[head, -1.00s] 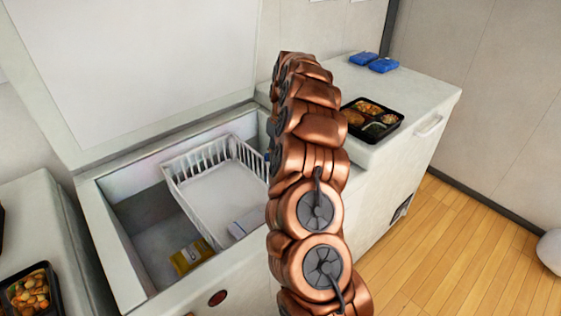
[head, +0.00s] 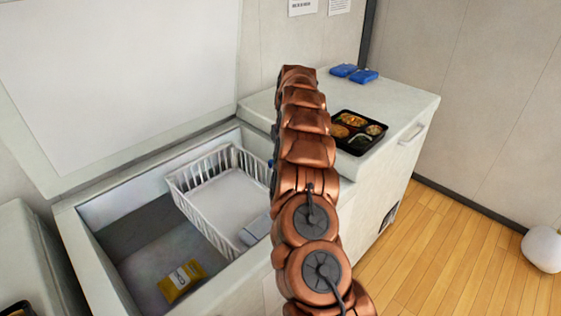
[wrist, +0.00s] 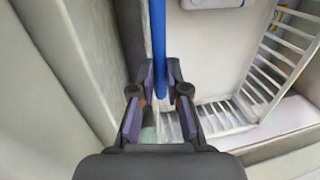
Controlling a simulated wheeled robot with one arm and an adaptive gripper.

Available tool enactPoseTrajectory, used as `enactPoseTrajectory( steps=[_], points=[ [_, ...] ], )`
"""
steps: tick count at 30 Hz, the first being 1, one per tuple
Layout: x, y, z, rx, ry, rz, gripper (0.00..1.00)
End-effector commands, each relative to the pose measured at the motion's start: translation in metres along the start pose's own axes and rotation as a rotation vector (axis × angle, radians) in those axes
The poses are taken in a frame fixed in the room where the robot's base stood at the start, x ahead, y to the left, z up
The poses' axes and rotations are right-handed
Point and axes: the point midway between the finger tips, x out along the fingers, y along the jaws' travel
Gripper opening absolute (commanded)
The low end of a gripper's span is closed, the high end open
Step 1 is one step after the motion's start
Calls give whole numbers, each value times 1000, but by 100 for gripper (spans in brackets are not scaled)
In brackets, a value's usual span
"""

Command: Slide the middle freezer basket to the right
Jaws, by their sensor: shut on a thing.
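The white slatted basket (head: 203,222) sits inside the open chest freezer (head: 62,210), toward its right end. Its right side is hidden behind my arm in the head view. In the wrist view its white slats (wrist: 270,72) show at the right. My gripper (wrist: 159,90) is shut on a blue bar (wrist: 159,45) along the basket's side, seemingly its handle. The fingers stand on either side of the bar. The gripper itself is hidden in the head view. A pale block (head: 255,229) lies in the basket.
A yellow packet (head: 182,281) lies on the freezer floor, left of the basket, with bare floor around it. The freezer lid (head: 115,80) stands open behind.

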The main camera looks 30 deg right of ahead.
Motion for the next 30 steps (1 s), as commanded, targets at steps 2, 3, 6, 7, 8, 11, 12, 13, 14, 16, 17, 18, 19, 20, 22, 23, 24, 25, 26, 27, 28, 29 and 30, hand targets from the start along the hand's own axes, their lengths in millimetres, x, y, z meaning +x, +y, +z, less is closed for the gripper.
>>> enactPoseTrajectory(
  steps=[2, 3, 6, 7, 8, 11, 12, 13, 14, 16, 17, 18, 19, 20, 22, 23, 24, 25, 26, 27, 28, 29, 30],
  points=[
    [-2, 0, -2, -2, 6, 1, 0],
    [-2, 0, -2, -2, 6, 1, 0],
    [-2, 0, -1, -2, 6, 1, 17],
    [-2, 0, -1, -1, 5, 1, 20],
    [-1, 0, -1, -1, 5, 1, 23],
    [-1, 0, 0, 0, 3, 0, 34],
    [-1, 0, 0, 0, 3, 0, 38],
    [-1, 0, 0, 0, 3, 0, 39],
    [-1, 0, 0, 1, 3, 0, 39],
    [-1, 0, 0, 1, 2, 0, 39],
    [0, 0, 0, 1, 2, 0, 39],
    [0, 0, 0, 1, 2, 0, 39],
    [0, 0, 0, 1, 2, 0, 39],
    [0, 0, 0, 1, 1, 0, 39],
    [-1, 1, 0, 2, 2, 0, 39],
    [-2, 1, 0, 2, 2, 0, 39],
    [-4, 1, 0, 2, 2, 1, 39],
    [-5, 1, 0, 2, 2, 1, 39],
    [-7, 1, 0, 2, 2, 1, 39],
    [-11, 1, 0, 2, 2, 0, 39],
    [-14, 1, 0, 2, 1, -1, 39],
    [-17, 1, 0, 2, 1, -1, 39],
    [-23, 1, 0, 2, 2, 1, 39]
  ],
)
